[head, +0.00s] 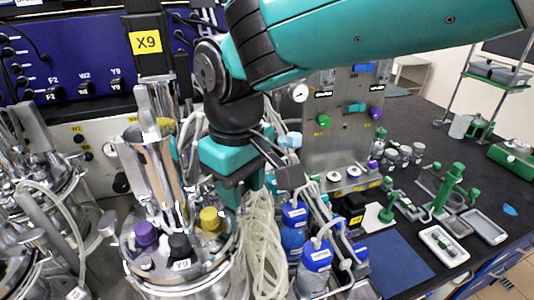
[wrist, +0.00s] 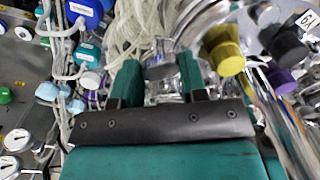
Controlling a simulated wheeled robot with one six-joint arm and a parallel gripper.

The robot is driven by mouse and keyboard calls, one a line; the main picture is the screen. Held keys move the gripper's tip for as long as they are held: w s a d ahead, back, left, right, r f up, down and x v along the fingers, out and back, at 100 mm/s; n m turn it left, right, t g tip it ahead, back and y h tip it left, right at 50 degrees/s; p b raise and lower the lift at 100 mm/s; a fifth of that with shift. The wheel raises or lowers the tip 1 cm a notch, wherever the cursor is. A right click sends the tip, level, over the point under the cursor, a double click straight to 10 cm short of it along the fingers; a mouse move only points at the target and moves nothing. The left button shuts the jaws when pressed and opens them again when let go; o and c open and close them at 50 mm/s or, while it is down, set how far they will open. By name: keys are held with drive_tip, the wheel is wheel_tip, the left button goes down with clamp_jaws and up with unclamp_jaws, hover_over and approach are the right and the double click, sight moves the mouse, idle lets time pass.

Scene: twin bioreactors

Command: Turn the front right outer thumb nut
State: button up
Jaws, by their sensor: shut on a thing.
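My gripper (head: 238,200) reaches down to the right rim of the front bioreactor's steel lid (head: 185,262). In the wrist view my two teal fingers (wrist: 160,75) are shut on a dark grey knob-like nut (wrist: 159,68), which sits between them at the lid's edge. I take it for the thumb nut. In the head view the nut is hidden by my fingers. A yellow cap (head: 210,219), a black cap (head: 180,246) and a purple cap (head: 146,234) stand on the lid, left of my gripper. The yellow cap (wrist: 226,55) also shows close to my fingers in the wrist view.
Clear coiled tubing (head: 264,240) hangs just right of my gripper. Blue-capped bottles (head: 317,255) stand beyond it. A tall steel column (head: 160,165) rises from the lid. Another reactor (head: 40,200) is at the left. Green-handled tools (head: 450,190) and trays lie on the dark bench.

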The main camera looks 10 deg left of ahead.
sight(242, 190)
drive_tip(key=m, duration=0.6)
drive_tip(key=shift+w+r+p, duration=0.15)
drive_tip(key=shift+p, duration=0.15)
drive_tip(key=shift+m, duration=0.4)
drive_tip(key=o, duration=0.9)
drive_tip(key=shift+c, duration=0.2)
drive_tip(key=shift+o, duration=0.3)
wheel_tip(242, 190, up, 17)
drive_tip(key=b, duration=0.2)
drive_tip(key=shift+r, duration=0.15)
